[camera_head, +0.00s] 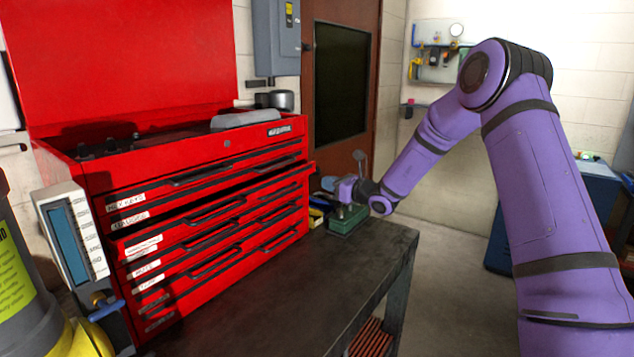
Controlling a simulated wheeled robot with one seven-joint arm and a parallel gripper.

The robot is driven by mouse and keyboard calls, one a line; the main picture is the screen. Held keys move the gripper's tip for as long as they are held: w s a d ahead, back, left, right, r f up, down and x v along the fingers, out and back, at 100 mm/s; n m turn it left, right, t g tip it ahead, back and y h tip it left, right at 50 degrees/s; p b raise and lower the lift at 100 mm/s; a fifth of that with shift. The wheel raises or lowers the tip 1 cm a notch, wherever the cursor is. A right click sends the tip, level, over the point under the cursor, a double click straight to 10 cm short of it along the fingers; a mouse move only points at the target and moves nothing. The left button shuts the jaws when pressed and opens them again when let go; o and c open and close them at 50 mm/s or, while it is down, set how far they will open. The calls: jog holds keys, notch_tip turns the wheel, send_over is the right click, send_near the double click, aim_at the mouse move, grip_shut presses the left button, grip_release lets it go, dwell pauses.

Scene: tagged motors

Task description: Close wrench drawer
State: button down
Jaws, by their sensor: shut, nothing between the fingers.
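The red tool chest (200,155) stands on a dark workbench at the left, with its lid up. One labelled drawer (215,222) in its upper half sticks out past the drawers around it. Its label is too small to read surely, so I cannot tell whether it is the wrench drawer. My gripper (343,210), at the end of my purple arm, is small and far off, to the right of the chest and near a green box. It is shut and empty, apart from the drawer. Its fingertips are hard to make out.
The green box (348,222) sits at the bench's far end. The dark bench top (310,280) is clear in front of the chest. A grey gauge panel (72,235) and a yellow-black cylinder (20,280) stand at the near left. A blue cabinet (598,200) is at the right.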

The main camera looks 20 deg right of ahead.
jog(key=v, duration=0.5)
jog(key=s+a+f+n+g+h, duration=0.3)
jog(key=s+a+f+g, duration=0.55)
jog(key=a+f, duration=0.2)
jog(key=n+t+y, duration=0.3)
jog(key=n+t, duration=0.6)
jog(key=n, duration=0.6)
send_near(173, 226)
jog(key=shift+g, duration=0.25)
jog(key=x, duration=0.7)
jog(key=shift+w+a+r, duration=0.15)
jog(key=shift+w+r, duration=0.1)
